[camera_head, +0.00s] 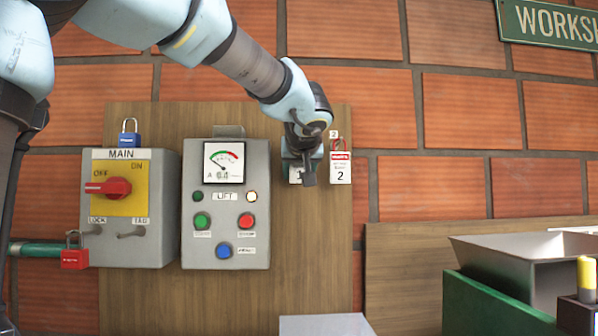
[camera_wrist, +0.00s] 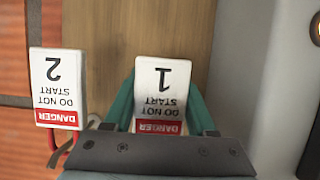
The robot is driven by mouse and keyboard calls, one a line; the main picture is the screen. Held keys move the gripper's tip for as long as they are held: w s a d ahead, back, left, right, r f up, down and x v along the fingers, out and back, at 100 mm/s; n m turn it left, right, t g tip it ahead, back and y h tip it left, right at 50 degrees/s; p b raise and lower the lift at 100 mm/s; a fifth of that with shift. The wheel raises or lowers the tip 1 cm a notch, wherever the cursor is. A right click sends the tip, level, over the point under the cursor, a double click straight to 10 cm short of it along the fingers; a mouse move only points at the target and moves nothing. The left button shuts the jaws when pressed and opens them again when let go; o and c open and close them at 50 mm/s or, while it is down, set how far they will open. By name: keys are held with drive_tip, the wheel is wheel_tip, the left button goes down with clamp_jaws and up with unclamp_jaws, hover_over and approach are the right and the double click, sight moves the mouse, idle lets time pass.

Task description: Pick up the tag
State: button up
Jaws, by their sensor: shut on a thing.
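Two white tags with red DANGER bands and the words DO NOT START show at the board's right side. The tag numbered 1 (camera_wrist: 163,85) sits between the teal fingers of my gripper (camera_wrist: 160,105), which is shut on it. In the head view, my gripper (camera_head: 306,162) covers most of tag 1 (camera_head: 296,175). The tag numbered 2 (camera_head: 340,170) hangs just to its right, apart from the fingers; it also shows in the wrist view (camera_wrist: 56,85). The dark gripper body hides the top end of tag 1 in the wrist view, so its hanger cannot be seen.
The LIFT control box (camera_head: 226,205) stands left of the tags, close to my gripper. The MAIN switch box (camera_head: 128,208) has a blue padlock (camera_head: 130,139) on top and a red padlock (camera_head: 74,257) beside it. A metal hopper (camera_head: 520,265) is at lower right.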

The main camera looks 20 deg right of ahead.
drive_tip(key=shift+r, duration=0.55)
drive_tip(key=s+a+b, duration=0.2)
drive_tip(key=s+b, duration=0.4)
drive_tip(key=s, duration=0.2)
drive_tip(key=s+a+b, duration=0.3)
drive_tip(key=s+b, duration=0.3)
drive_tip(key=s, duration=0.3)
drive_tip(key=shift+a+b, duration=0.25)
drive_tip(key=shift+b, duration=0.05)
